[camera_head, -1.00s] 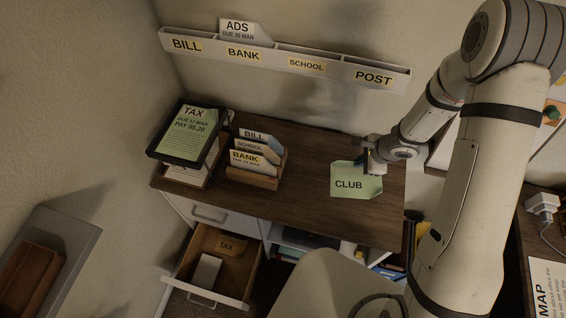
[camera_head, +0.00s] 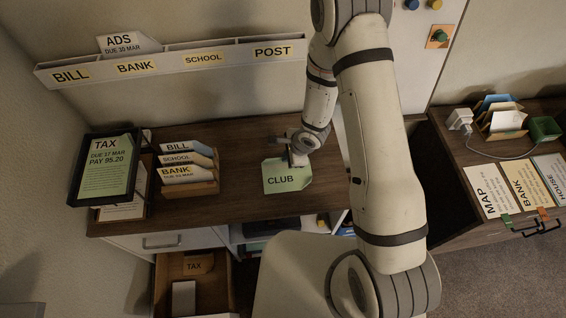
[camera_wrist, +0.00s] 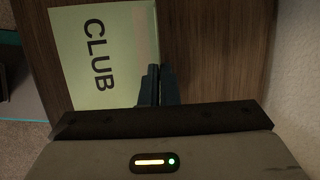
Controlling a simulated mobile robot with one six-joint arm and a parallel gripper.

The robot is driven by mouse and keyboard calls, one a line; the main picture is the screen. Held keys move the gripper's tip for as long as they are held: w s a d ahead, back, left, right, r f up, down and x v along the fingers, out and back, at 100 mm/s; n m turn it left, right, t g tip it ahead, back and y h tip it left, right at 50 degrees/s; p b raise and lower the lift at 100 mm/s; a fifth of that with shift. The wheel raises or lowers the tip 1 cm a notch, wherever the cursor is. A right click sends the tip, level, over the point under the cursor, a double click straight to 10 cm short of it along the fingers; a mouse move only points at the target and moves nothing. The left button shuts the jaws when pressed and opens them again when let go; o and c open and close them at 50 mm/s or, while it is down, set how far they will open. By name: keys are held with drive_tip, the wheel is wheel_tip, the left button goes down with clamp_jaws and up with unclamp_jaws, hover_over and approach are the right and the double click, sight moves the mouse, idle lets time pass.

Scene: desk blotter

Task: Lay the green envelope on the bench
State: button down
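The green envelope (camera_head: 286,178), marked CLUB, is over the right part of the dark wooden desk (camera_head: 240,210). I cannot tell whether it touches the desk top or is held just above it. My gripper (camera_head: 297,157) is at its upper right edge. In the wrist view the envelope (camera_wrist: 105,55) fills the upper left, and the fingers of my gripper (camera_wrist: 156,85) are close together on its edge, apparently shut on it. The fingers cover a small part of that edge.
A letter sorter (camera_head: 190,185) and a tablet marked TAX (camera_head: 104,170) stand left on the desk. A wall rack (camera_head: 180,62) hangs behind. An open drawer (camera_head: 190,275) juts out below. Another worktop (camera_head: 470,150) at right holds papers, a green box (camera_head: 544,129) and a charger (camera_head: 459,118).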

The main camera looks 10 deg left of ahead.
sight(288, 174)
drive_tip(key=shift+f, duration=1.9)
drive_tip(key=shift+f, duration=0.1)
